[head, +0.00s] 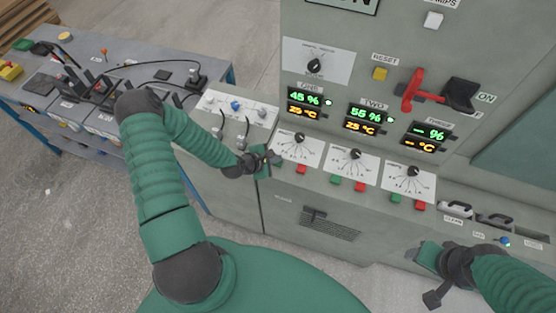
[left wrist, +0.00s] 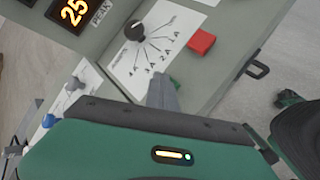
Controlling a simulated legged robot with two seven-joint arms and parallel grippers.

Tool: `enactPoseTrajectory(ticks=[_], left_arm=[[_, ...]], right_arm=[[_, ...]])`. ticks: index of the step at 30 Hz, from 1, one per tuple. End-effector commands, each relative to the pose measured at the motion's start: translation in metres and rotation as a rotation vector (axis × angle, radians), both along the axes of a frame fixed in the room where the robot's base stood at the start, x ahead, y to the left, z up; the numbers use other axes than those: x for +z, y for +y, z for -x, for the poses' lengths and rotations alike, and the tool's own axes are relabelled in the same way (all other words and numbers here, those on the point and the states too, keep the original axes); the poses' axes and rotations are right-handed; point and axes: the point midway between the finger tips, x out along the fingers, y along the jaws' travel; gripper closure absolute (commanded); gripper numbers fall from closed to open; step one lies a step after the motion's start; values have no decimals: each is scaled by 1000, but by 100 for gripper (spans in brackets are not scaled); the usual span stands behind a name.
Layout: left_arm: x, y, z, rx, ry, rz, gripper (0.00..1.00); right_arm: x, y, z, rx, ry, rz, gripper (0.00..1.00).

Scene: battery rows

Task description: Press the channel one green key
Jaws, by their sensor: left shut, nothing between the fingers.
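The channel one panel, a white dial plate (head: 293,150) with a black knob (head: 299,138), sits below the "ONE" readout (head: 304,97). Its red key (head: 302,169) shows at the plate's lower right. My left gripper (head: 271,160) is shut and empty at the plate's left side, over the green key's place, so that key is hard to make out in the head view. In the left wrist view a sliver of the green key (left wrist: 175,83) shows right beside my grey fingertips (left wrist: 162,90); whether they touch it I cannot tell. The red key (left wrist: 201,42) is clear there.
Channel two's green key (head: 336,180) and channel three's green key (head: 395,197) lie to the right. A switch plate (head: 236,112) is left of the panel. A workbench (head: 130,75) stands at left.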

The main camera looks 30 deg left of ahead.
Motion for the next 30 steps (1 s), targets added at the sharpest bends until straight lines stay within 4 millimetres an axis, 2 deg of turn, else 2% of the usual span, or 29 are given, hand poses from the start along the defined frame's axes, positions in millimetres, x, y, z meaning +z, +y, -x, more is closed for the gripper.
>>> enactPoseTrajectory(ticks=[12,23,30], left_arm=[[18,1,0,2,1,1,100],[19,1,0,0,0,0,100],[44,1,0,0,0,-1,100]], right_arm=[[16,0,0,0,0,0,40],[17,0,0,0,0,0,40],[38,0,0,0,0,0,40]])
